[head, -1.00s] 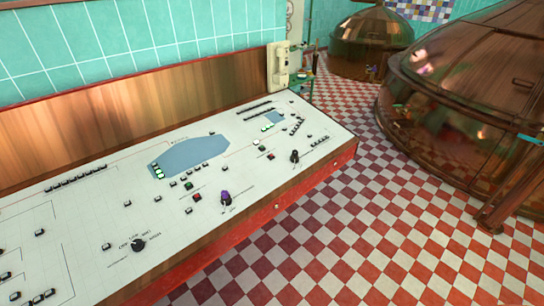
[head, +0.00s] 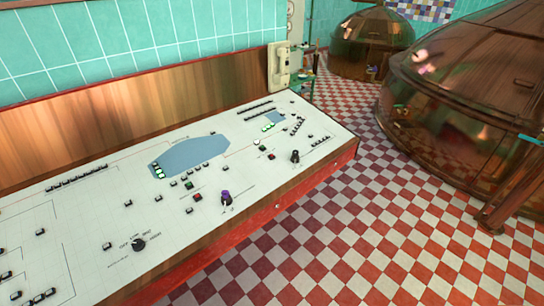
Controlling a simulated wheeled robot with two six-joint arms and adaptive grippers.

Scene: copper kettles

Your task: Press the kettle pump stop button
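A long white control panel (head: 100,213) slopes along the wall from the lower left to the middle right. A red button (head: 197,197) sits near its middle, just below a dark green button (head: 188,185) and left of a purple knob (head: 226,197). A second, dark red button (head: 271,156) sits farther right, near a black knob (head: 295,156). The labels are too small to read, so I cannot tell which one is the kettle pump stop button. Neither gripper is in view, and nothing touches the panel.
Another black knob (head: 138,244) and several small black buttons dot the panel. A cream wall telephone (head: 279,66) hangs at the panel's far end. Large copper kettles (head: 470,80) stand at the right and back. The red and white checkered floor (head: 350,235) before the panel is clear.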

